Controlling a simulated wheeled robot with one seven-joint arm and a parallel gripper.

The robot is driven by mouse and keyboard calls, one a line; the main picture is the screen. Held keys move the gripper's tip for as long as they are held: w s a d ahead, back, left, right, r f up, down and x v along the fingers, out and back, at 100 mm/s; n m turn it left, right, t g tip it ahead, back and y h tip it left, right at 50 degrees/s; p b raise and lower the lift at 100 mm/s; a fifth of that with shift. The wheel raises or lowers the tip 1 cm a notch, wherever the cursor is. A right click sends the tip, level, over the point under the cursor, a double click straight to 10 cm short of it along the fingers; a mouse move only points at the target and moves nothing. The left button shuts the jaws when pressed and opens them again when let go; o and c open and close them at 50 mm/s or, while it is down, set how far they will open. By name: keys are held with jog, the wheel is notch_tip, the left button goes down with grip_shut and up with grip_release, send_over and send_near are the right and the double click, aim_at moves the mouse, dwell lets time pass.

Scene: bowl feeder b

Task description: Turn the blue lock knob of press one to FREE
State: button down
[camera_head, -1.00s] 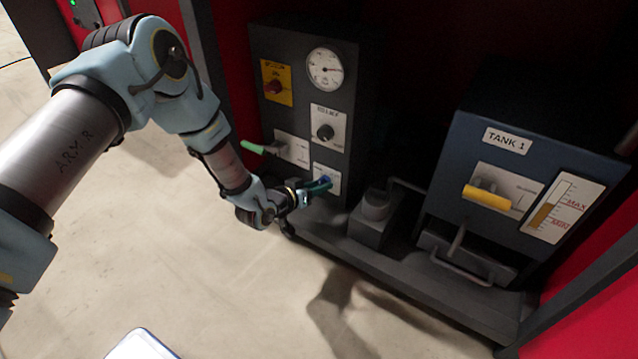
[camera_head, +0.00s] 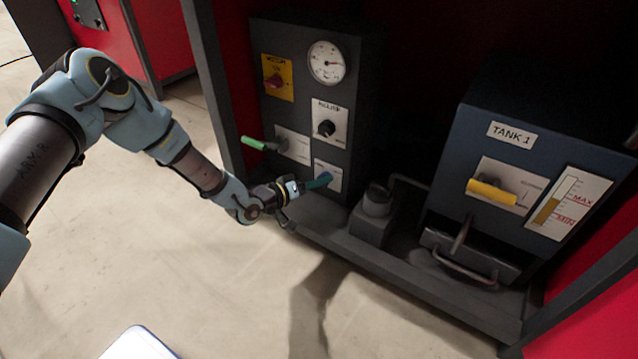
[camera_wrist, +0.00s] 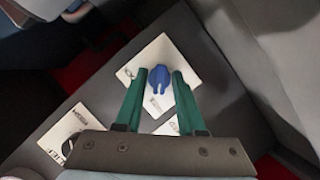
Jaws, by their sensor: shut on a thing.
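The blue lock knob (camera_wrist: 158,79) sits on a white label plate on the dark control panel, low on the panel's front. In the wrist view it lies between the tips of my gripper's two green fingers (camera_wrist: 160,75), and the gripper is shut on it. In the head view my gripper (camera_head: 319,182) reaches the lower plate from the left and mostly covers the knob. The plate's lettering is too small to read, so I cannot tell which mark the knob points to.
Above on the panel are a black knob (camera_head: 326,128), a red knob on a yellow plate (camera_head: 275,81) and a gauge (camera_head: 327,62). A green-handled lever (camera_head: 254,143) sticks out left, close above my wrist. TANK 1 (camera_head: 520,150), with a yellow handle (camera_head: 491,192), stands right.

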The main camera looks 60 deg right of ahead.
dwell(0.3)
jog(key=c, duration=0.8)
grip_release()
jog(key=shift+c, duration=0.2)
jog(key=p+v, duration=0.4)
jog(key=v, duration=0.7)
jog(key=shift+f, duration=0.1)
